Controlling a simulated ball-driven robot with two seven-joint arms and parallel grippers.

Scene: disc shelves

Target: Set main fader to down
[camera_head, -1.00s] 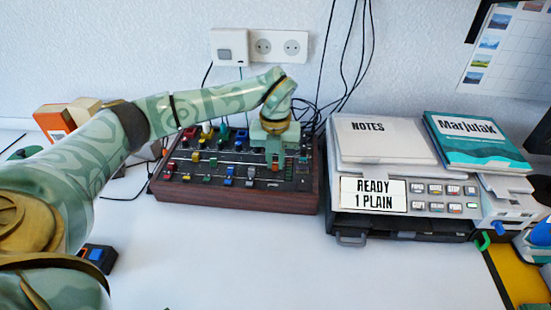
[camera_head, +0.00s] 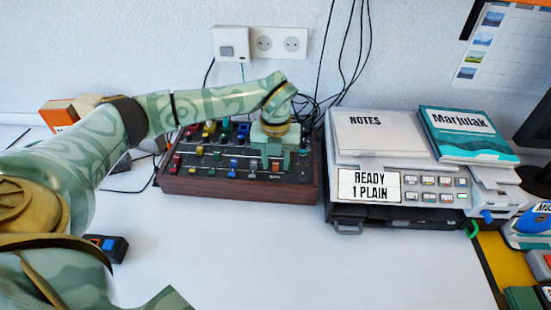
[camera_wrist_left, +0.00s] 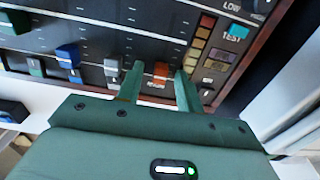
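The mixer (camera_head: 240,188) is a wood-framed black panel with rows of coloured knobs and faders. An orange-red fader cap (camera_wrist_left: 161,71), apparently the main fader, sits just above a small label near the panel's front edge. It shows small in the head view (camera_head: 275,167). My left gripper (camera_head: 274,160) reaches down over the right part of the mixer. In the left wrist view its two green fingers (camera_wrist_left: 158,82) are apart, one on each side of the orange-red cap, with gaps visible. Whether they touch the panel I cannot tell. My right gripper is not in view.
Blue, white and green fader caps (camera_wrist_left: 68,58) stand left of my fingers. A grey machine (camera_head: 400,208) bearing notes and a book stands close to the mixer's right. Cables hang behind.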

